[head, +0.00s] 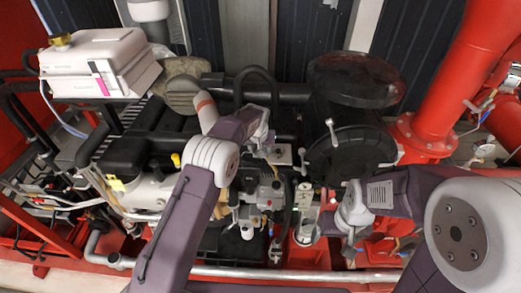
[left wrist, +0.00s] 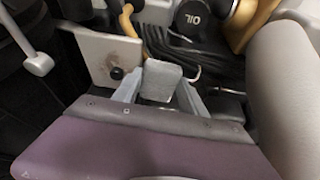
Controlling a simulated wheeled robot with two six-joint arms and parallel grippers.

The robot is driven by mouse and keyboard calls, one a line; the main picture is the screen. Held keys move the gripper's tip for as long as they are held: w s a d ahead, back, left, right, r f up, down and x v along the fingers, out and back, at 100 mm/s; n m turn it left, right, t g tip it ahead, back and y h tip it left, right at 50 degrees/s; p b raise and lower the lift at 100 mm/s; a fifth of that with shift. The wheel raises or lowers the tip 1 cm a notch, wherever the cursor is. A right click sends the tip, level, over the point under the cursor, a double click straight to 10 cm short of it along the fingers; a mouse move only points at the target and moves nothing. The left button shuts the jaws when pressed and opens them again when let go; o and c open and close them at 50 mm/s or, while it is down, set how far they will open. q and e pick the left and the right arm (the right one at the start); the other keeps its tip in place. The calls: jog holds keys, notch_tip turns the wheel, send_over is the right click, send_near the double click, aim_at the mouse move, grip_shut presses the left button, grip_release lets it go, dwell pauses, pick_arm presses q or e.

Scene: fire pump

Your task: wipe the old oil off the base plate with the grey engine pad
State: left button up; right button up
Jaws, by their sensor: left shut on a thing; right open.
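My left gripper (left wrist: 160,95) is shut on the grey engine pad (left wrist: 162,72), which stands up between its fingers in the left wrist view. The base plate (left wrist: 106,50) is the pale plate just beyond and to the left, with a brownish oil stain (left wrist: 126,58) and a dark knob on it. The pad is close to the plate's lower right edge; I cannot tell whether they touch. In the head view my left arm reaches the engine's middle, and its gripper and the pad are hard to make out. My right gripper (head: 322,232) is open at the lower right.
A black cap marked OIL (left wrist: 190,17) and yellow pipes stand behind the pad. In the head view, a black round housing (head: 350,150) with lever clamps is right of my left gripper. A white control box (head: 98,62) is at upper left, a red pipe (head: 440,95) at right.

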pick_arm(q)
notch_tip(320, 180, up, 6)
jog(key=p, duration=0.3)
jog(key=shift+f+p, duration=0.15)
jog(key=shift+p, duration=0.25)
jog(key=shift+r, duration=1.5)
